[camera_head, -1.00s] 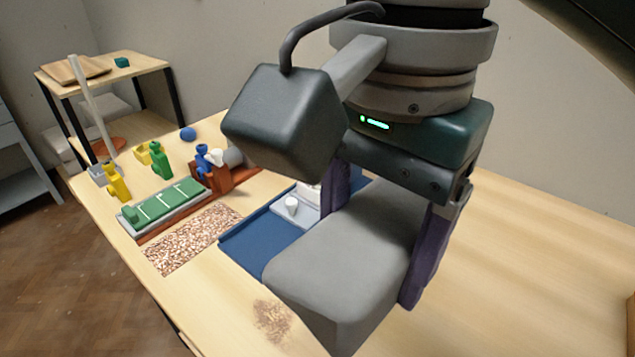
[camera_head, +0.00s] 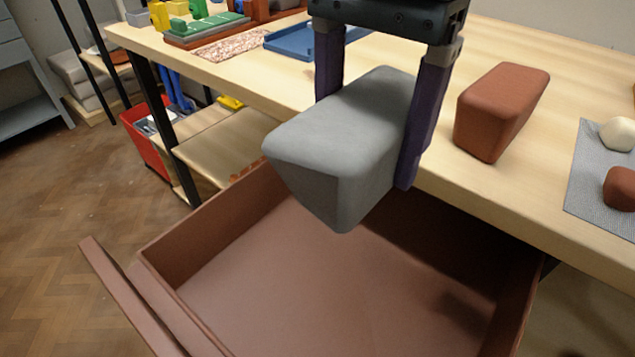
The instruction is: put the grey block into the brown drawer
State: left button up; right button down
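The grey block (camera_head: 325,160) is a large block with rounded edges. My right gripper (camera_head: 368,125) is shut on it, with one dark purple finger on each side. It holds the block tilted above the brown drawer (camera_head: 205,230), over the side nearest the table. The drawer stands pulled out below the tabletop, and its open inside looks empty. The block and the gripper hide part of the drawer's back and the table edge. My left gripper is not in view.
A red-brown block (camera_head: 500,110) stands on the table (camera_head: 545,205), right of the gripper. A grey mat (camera_head: 600,185) with rounded lumps lies farther right. A blue tray (camera_head: 300,42) and a green board (camera_head: 205,27) are at the back left. A red bin (camera_head: 145,140) stands below.

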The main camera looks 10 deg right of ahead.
jog(key=shift+s+a+f, duration=0.1)
jog(key=shift+f, duration=0.3)
notch_tip(320, 180, down, 14)
jog(key=b, duration=0.5)
jog(key=shift+b, duration=0.35)
jog(key=shift+f+b, duration=1.1)
jog(key=shift+f, duration=1.65)
